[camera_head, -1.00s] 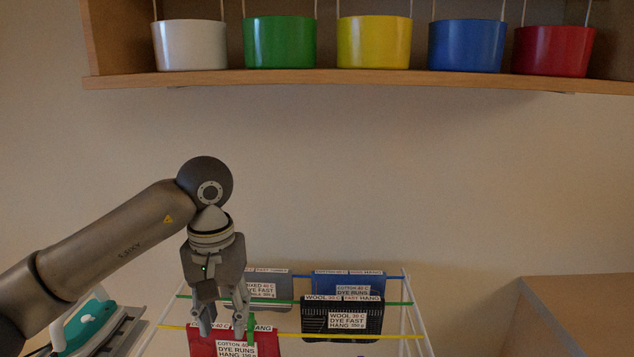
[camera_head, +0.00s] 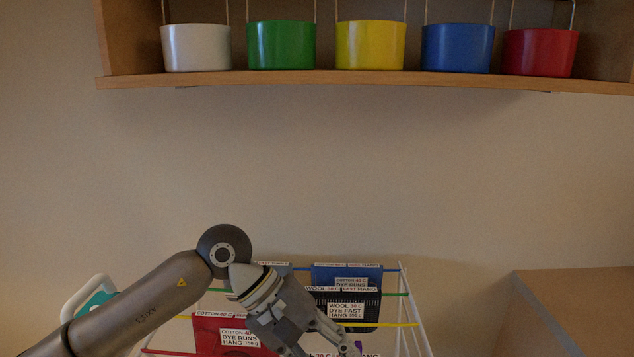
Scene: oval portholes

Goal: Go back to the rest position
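My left gripper (camera_head: 325,343) reaches in from the left over the front of the drying rack (camera_head: 411,310), pointing down and right. Its fingers look spread, though the lower one is partly cut off by the bottom edge. A red cloth (camera_head: 209,336) with a white label hangs on the yellow line, left of the gripper. A black cloth (camera_head: 366,298) hangs on the green line and a blue cloth (camera_head: 329,272) on the blue line behind. A bit of purple cloth (camera_head: 358,347) with a label shows near the fingertips at the bottom edge. My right gripper is not in view.
A shelf (camera_head: 300,79) above holds white, green, yellow, blue and red pots. A teal and white iron (camera_head: 97,294) stands at the left, partly behind my arm. A wooden surface (camera_head: 580,290) is at the right. The wall between shelf and rack is clear.

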